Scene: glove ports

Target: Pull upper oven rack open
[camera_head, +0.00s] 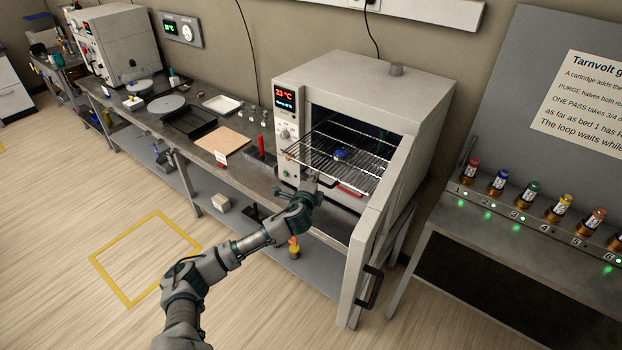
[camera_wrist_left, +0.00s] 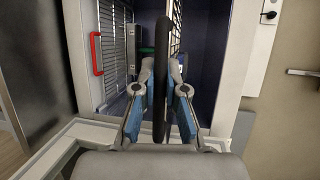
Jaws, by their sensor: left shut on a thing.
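The oven (camera_head: 415,85) is a grey box with its door (camera_head: 372,235) swung wide open. The upper rack (camera_head: 318,148) is a wire grid that sticks out past the oven's front, with a small blue object (camera_head: 341,154) on it. My left gripper (camera_head: 312,182) is at the rack's front, below its edge. In the left wrist view my left gripper (camera_wrist_left: 162,98) is shut on a dark bar (camera_wrist_left: 162,50), which looks like the upper rack's handle. Wires of the rack (camera_wrist_left: 176,30) show behind it. My right gripper is not in view.
A red handle (camera_head: 350,190) lies lower in the oven and also shows in the left wrist view (camera_wrist_left: 97,53). The open door stands to the right of my left arm. A bench (camera_head: 205,140) with trays is at left; a rack of numbered cartridges (camera_head: 530,205) is at right.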

